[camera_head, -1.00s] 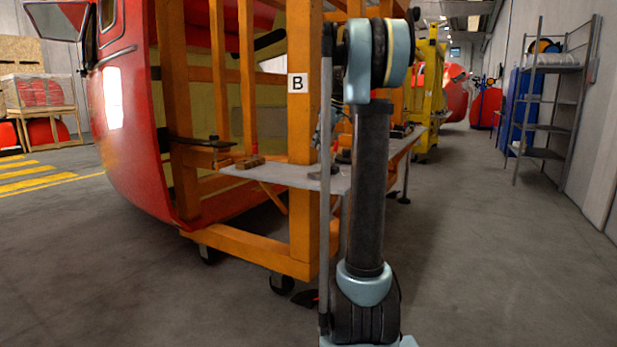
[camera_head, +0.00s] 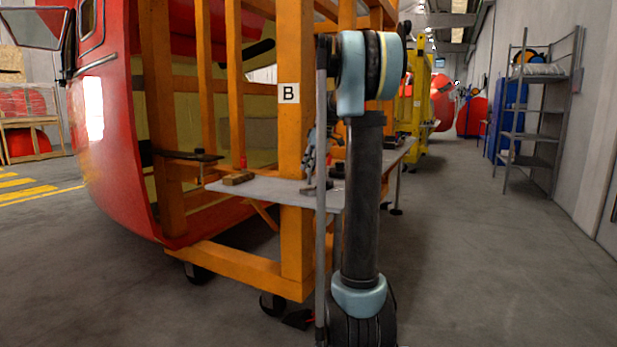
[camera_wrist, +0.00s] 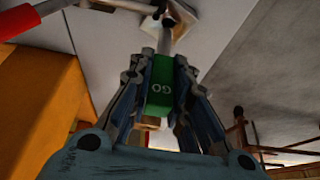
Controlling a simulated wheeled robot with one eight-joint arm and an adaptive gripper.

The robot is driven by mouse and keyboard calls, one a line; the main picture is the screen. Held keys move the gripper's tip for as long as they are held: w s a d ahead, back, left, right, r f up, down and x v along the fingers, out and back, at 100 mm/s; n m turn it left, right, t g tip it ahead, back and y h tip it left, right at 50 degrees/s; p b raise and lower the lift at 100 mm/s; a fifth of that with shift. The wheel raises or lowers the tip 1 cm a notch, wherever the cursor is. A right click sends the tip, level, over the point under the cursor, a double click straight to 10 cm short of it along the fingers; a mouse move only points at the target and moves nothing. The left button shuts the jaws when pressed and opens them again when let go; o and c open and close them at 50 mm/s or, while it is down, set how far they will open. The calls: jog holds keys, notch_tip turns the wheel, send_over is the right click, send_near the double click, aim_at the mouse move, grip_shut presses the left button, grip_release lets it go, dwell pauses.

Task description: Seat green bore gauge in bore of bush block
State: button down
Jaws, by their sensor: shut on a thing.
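A grey pin (camera_wrist: 164,40) extends from the far end of the gauge toward a small metallic-brown block (camera_wrist: 180,18) at the top edge. This may be the bush block; its bore is not visible, and I cannot tell whether the pin touches it. In the head view my gripper (camera_head: 310,158) shows over the grey shelf, beside the orange post and partly hidden by my arm.
The grey shelf (camera_head: 262,191) juts from the orange frame (camera_head: 293,230) marked B. A wooden block (camera_head: 238,179) and a small red item (camera_head: 243,163) are on its left part. A red-handled grey rod (camera_wrist: 20,18) lies at upper left in the wrist view. Open floor is to the right.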

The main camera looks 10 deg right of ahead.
jog(key=shift+s+f, duration=0.1)
jog(key=shift+f, duration=1.65)
jog(key=c, duration=1.5)
grip_release()
jog(key=shift+f, duration=0.1)
